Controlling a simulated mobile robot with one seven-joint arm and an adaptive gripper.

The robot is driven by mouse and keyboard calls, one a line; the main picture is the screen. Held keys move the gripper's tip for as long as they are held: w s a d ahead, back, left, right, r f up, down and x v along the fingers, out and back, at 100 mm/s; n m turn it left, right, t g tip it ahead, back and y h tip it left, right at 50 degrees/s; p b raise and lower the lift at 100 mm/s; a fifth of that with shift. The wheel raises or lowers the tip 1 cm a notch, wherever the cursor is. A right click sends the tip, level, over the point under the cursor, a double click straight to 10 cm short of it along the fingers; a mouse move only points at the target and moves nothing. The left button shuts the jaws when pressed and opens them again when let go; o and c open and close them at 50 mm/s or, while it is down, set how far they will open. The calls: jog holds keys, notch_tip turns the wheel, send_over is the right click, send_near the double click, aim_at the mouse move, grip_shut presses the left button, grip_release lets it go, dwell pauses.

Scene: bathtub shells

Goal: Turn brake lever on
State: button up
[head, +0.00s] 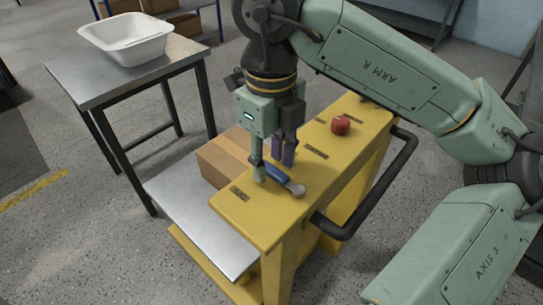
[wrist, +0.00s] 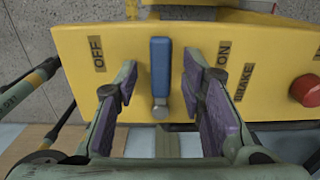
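The brake lever (head: 279,180) has a blue handle and a metal round end, and lies on the yellow cart's top panel (head: 251,217). In the wrist view the blue lever (wrist: 160,70) points straight up the picture, between the OFF label (wrist: 96,53) on the left and the ON label (wrist: 223,54) on the right. My gripper (head: 272,167) is over the panel at the lever. In the wrist view my gripper (wrist: 158,85) is open, one purple-padded finger on each side of the lever. Gaps show on both sides, the right one smaller.
A red button (head: 340,125) sits farther along the panel. A black handle bar (head: 371,192) runs along the cart's right side. A cardboard box (head: 222,160) stands on the cart's metal shelf (head: 200,218). A table with a white tub (head: 126,40) is at left.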

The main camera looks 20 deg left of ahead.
jog(key=shift+f, duration=0.35)
jog(key=shift+c, duration=0.4)
grip_shut()
dwell(0.4)
